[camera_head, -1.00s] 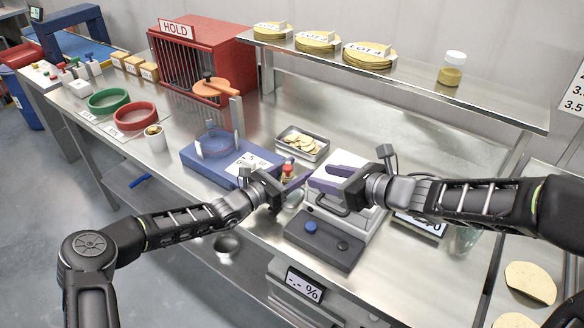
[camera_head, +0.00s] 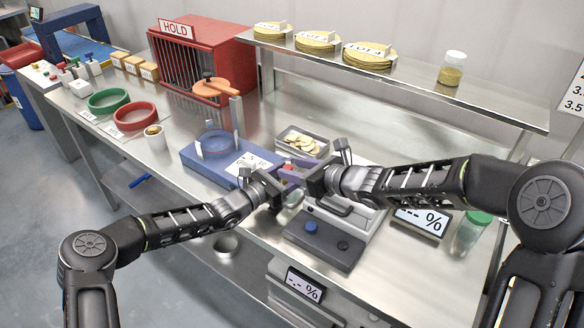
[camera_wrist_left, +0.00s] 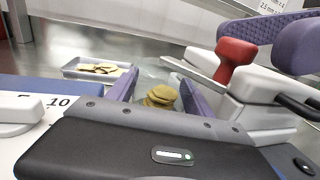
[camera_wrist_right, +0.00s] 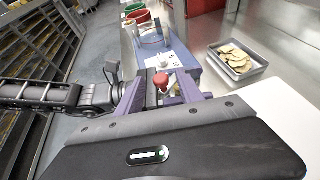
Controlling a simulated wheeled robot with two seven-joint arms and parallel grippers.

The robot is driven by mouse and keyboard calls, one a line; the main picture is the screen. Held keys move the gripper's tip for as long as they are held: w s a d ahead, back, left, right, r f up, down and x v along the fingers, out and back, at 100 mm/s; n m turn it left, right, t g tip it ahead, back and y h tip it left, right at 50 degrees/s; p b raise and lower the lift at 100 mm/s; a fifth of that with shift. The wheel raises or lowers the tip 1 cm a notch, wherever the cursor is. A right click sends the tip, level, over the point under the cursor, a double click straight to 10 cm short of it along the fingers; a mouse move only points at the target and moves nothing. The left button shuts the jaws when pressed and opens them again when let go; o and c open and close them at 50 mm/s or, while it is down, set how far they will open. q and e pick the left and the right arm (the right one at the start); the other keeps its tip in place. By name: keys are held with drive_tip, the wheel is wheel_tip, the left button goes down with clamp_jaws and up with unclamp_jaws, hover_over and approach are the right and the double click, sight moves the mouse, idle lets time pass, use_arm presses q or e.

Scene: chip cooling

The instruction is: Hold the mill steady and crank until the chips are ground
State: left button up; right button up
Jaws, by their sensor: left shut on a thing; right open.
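The mill's red crank knob (camera_head: 288,167) is mostly hidden between my grippers in the head view. In the left wrist view the knob (camera_wrist_left: 235,60) stands on a white crank arm (camera_wrist_left: 208,72). Yellowish chips (camera_wrist_left: 160,97) show between the purple fingers of my left gripper (camera_wrist_left: 158,100), which is shut on the mill body; the body is largely hidden. My right gripper (camera_wrist_right: 160,88) is open, with one finger on each side of the red knob; contact cannot be told. In the head view my left gripper (camera_head: 281,186) is just below my right gripper (camera_head: 299,171).
A metal tray of chips (camera_head: 322,141) stands behind the grippers. A green-lidded jar (camera_head: 468,236) stands at the right.

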drive_tip(key=shift+w+a+f, duration=0.3)
drive_tip(key=shift+w+a, duration=0.15)
clamp_jaws()
idle(0.4)
